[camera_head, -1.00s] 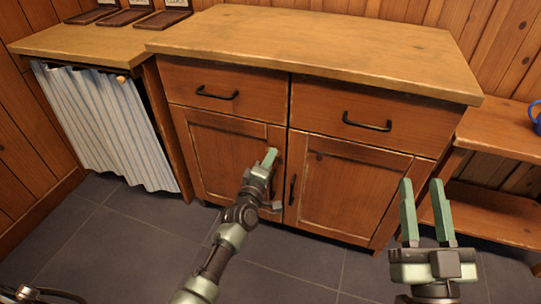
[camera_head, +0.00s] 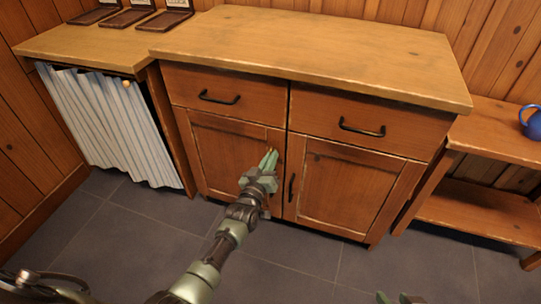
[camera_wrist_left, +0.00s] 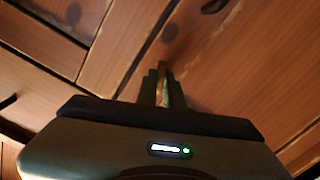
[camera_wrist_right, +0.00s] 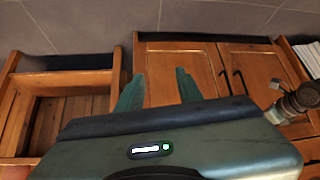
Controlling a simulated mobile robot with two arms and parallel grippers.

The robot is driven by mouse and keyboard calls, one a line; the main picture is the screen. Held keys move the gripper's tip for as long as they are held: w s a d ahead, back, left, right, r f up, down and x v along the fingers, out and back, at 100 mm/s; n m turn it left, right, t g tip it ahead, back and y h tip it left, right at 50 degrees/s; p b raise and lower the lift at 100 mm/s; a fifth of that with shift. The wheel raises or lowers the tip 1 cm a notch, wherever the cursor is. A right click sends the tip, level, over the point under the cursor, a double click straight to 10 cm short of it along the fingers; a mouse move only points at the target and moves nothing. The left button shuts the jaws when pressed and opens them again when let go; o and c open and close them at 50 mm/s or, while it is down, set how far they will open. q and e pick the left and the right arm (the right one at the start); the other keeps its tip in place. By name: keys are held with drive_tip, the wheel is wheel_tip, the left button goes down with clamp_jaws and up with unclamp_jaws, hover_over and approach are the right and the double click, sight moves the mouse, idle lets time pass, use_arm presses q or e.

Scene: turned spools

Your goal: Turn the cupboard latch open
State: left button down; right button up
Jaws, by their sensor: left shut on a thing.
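The cupboard has a left door (camera_head: 215,150) and a right door (camera_head: 345,185) under two drawers. My left gripper (camera_head: 269,160) is at the left door's inner edge, near the middle seam. In the left wrist view its fingers are shut on a narrow brass-coloured piece, seemingly the latch (camera_wrist_left: 166,90), mostly hidden between them. In the head view the latch is hidden by the gripper. My right gripper (camera_wrist_right: 160,90) is open and empty, away from the cupboard front. Only its fingertips show at the head view's bottom edge.
The right door has a black vertical handle (camera_head: 291,188). Black handles (camera_head: 219,97) cross the drawers. A low wooden shelf (camera_head: 490,135) with a blue mug (camera_head: 533,123) stands at right, and a striped curtain (camera_head: 110,125) hangs at left. The tiled floor (camera_head: 290,265) in front is clear.

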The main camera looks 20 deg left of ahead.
use_arm(q)
drive_tip(key=shift+m+p, duration=0.55)
drive_tip(key=shift+m, duration=1.95)
use_arm(e)
drive_tip(key=s+d+f+g+h, duration=0.1)
drive_tip(key=s+d+f+g, duration=0.1)
drive_tip(key=s+g, duration=0.2)
drive_tip(key=shift+s+d+f, duration=0.15)
drive_tip(key=shift+s, duration=1.6)
use_arm(q)
drive_tip(key=c, duration=1.5)
unclamp_jaws()
drive_tip(key=shift+c, duration=0.2)
drive_tip(key=shift+s, duration=0.1)
